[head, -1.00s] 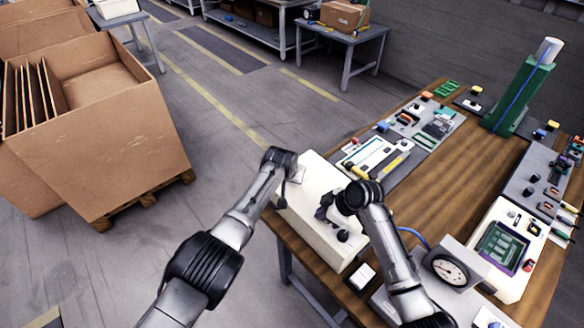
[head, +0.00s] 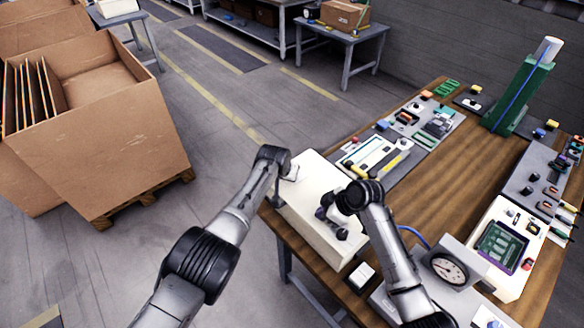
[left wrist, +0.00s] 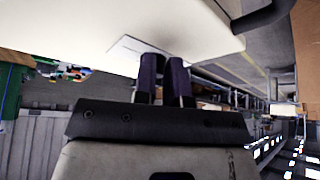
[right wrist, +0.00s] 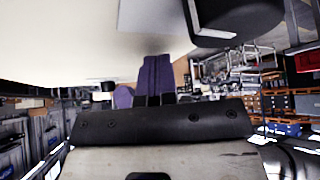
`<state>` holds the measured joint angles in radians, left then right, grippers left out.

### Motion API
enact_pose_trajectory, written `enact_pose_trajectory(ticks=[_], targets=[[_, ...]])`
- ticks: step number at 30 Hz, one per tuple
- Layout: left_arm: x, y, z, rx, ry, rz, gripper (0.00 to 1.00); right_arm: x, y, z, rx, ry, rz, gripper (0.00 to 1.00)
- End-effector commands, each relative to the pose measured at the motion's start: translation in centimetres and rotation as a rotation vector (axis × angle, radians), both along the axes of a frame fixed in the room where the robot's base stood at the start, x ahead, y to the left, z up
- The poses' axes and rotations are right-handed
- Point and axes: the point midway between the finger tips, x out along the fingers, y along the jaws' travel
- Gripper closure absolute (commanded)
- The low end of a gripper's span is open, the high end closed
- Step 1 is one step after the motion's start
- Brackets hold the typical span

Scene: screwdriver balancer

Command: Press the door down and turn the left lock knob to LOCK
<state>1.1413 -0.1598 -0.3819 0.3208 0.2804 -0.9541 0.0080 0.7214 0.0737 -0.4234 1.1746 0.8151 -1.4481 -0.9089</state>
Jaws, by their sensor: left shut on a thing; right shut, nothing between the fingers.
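The white box with the door (head: 312,226) stands at the table's left edge. My left gripper (left wrist: 163,72) is at the box's far left end, with its purple fingers slightly apart and their tips against the white body. What they hold is hidden; from its place it seems to be the left lock knob. A pale label (head: 291,173) shows beside it. My right gripper (head: 322,212) is shut and empty, low over the door's top near a dark knob (head: 342,234). In the right wrist view its fingers (right wrist: 155,75) are together beside the white surface; contact is unclear.
A gauge box (head: 449,267) stands to the right of my right arm. A tool panel (head: 385,152) lies behind the box, and a green post (head: 517,95) stands farther back. The table's middle (head: 450,180) is clear. A big carton (head: 110,140) stands on the floor at left.

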Motion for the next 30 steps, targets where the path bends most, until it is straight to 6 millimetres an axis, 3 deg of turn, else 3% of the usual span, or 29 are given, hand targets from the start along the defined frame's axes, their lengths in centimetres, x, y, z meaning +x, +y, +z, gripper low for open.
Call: enact_pose_trajectory(ticks=[1, 20, 25, 30], targets=[[-0.2, 1.0, -1.2, 0.01, 0.011, 0.012, 1.0, -0.2, 0.0, -0.6, -0.004, 0.008, 0.001, 1.0], [-0.6, 1.1, -1.3, 0.011, 0.009, 0.01, 1.0, -0.3, 0.0, -0.8, -0.004, 0.01, 0.001, 1.0], [-0.9, 1.2, -1.0, 0.01, 0.01, 0.01, 1.0, -0.2, 0.0, -0.7, -0.005, 0.01, 0.001, 1.0], [-0.8, 0.9, 0.6, 0.005, 0.004, 0.007, 1.0, -0.3, 0.0, -0.7, -0.004, 0.01, 0.001, 1.0]])
